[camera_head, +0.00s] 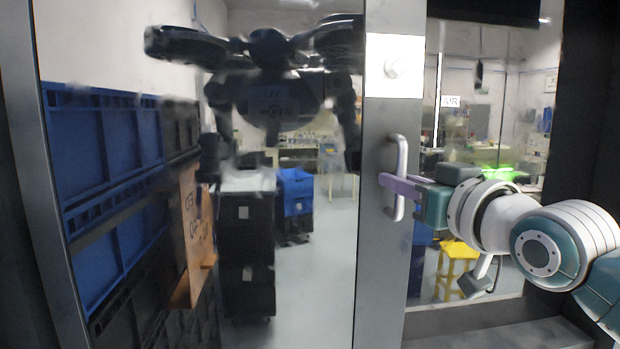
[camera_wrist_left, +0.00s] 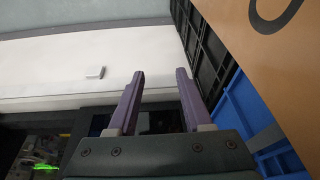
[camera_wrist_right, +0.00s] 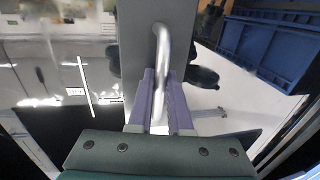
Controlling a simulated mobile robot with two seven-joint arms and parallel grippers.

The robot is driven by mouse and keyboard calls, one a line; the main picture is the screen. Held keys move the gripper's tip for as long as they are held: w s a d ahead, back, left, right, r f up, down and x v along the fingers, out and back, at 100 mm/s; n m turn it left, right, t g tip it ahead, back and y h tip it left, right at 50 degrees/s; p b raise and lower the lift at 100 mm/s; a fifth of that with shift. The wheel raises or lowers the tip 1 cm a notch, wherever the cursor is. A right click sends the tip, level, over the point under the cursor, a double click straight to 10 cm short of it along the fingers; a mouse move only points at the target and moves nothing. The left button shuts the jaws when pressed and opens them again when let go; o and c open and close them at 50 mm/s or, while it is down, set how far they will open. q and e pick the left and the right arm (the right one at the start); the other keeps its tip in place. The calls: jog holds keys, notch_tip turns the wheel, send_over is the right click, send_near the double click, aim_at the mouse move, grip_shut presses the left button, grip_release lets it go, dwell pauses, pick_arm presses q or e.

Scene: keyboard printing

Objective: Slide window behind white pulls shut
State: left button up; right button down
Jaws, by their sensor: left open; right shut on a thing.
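The sliding window shows as a large glass pane (camera_head: 320,250) with a grey upright frame (camera_head: 380,270). A white curved pull (camera_head: 401,155) is fixed upright on that frame. My right gripper (camera_head: 390,181) reaches in from the right and its purple fingers are closed around the lower part of the pull. My left gripper (camera_wrist_left: 160,75) is open and empty in the left wrist view. It does not show in the head view.
A white square plate (camera_head: 394,66) sits on the frame above the pull. Right of the frame, a yellow stool (camera_head: 457,262) shows in the room beyond. Blue crates (camera_head: 110,150) and a cardboard box (camera_head: 193,240) show at the left. A dark robot shape shows in the glass.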

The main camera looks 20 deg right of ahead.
pick_arm(q)
jog(key=shift+w+a, duration=0.1)
jog(key=shift+a, duration=0.2)
pick_arm(e)
jog(key=shift+a, duration=0.45)
pick_arm(q)
jog(key=shift+d, duration=0.15)
pick_arm(e)
jog(key=c, duration=0.8)
grip_release()
jog(key=shift+w, duration=0.1)
jog(key=shift+c, duration=0.2)
pick_arm(q)
notch_tip(320, 180, down, 4)
jog(key=b, duration=0.4)
jog(key=shift+f, duration=0.25)
pick_arm(e)
jog(key=s, duration=1)
jog(key=shift+a, duration=0.2)
